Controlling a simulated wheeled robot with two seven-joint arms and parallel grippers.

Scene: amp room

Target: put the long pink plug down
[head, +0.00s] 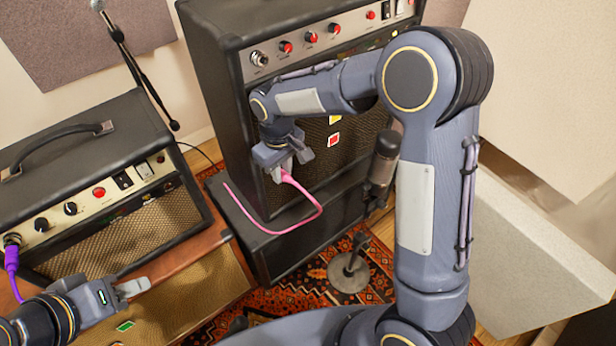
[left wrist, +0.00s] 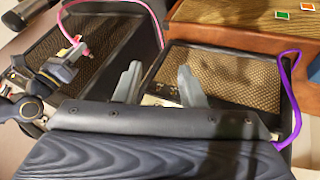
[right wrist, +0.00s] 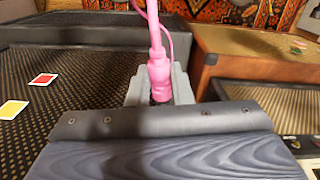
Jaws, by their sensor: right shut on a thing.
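The long pink plug (right wrist: 159,80) is held between the fingers of my right gripper (right wrist: 160,88), with its pink cable trailing away from the gripper. In the head view my right gripper (head: 284,172) is in front of the tall amp's grille, above the lower cabinet. The pink cable (head: 312,205) loops down and its far end lies over the lower cabinet (head: 280,242). My left gripper (head: 128,290) is open and empty in front of the small amp at lower left; its parted fingers show in the left wrist view (left wrist: 157,88).
A purple cable (head: 13,270) is plugged into the small amp (head: 130,225), which stands on a brown cabinet (head: 205,290). A microphone on a stand (head: 380,165) is right of my right gripper. Red and yellow stickers mark the tall amp's grille (head: 355,130).

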